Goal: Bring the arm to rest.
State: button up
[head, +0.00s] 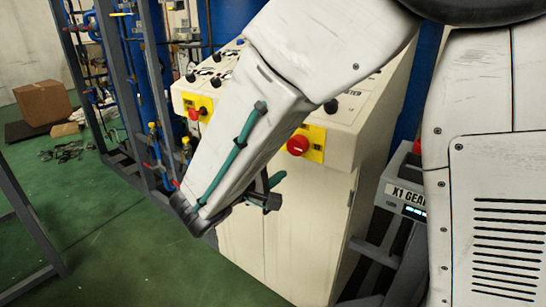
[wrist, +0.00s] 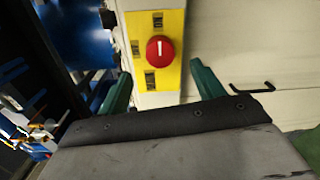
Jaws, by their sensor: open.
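My arm reaches down in front of a cream control cabinet (head: 280,215) in the head view. My gripper (wrist: 165,82) is open in the wrist view, its two green fingers apart with nothing between them. Beyond the fingers is a red knob (wrist: 160,49) on a yellow plate (wrist: 170,77), with clear space between it and the fingers. In the head view the gripper is mostly hidden behind my forearm.
Another red knob on a yellow plate (head: 315,148) shows right of my arm. Blue vessels (head: 225,22) and a dark pipe frame (head: 128,85) stand behind and left. A cardboard box (head: 43,102) sits far left.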

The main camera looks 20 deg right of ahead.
jog(key=s+d+f+m+g+y, duration=0.1)
jog(key=s+d+f+g+y, duration=0.1)
jog(key=s+d+g, duration=0.4)
jog(key=s+d+f+m+g+y, duration=0.1)
jog(key=s+d+f+g+y, duration=0.2)
jog(key=s, duration=0.4)
jog(key=s+r+m+y, duration=0.2)
jog(key=s+m+y, duration=0.1)
jog(key=s, duration=0.3)
jog(key=s+r+m+y, duration=0.3)
jog(key=s+m+y, duration=0.1)
jog(key=s+y, duration=0.2)
jog(key=shift+d+r, duration=0.2)
jog(key=shift+r, duration=0.1)
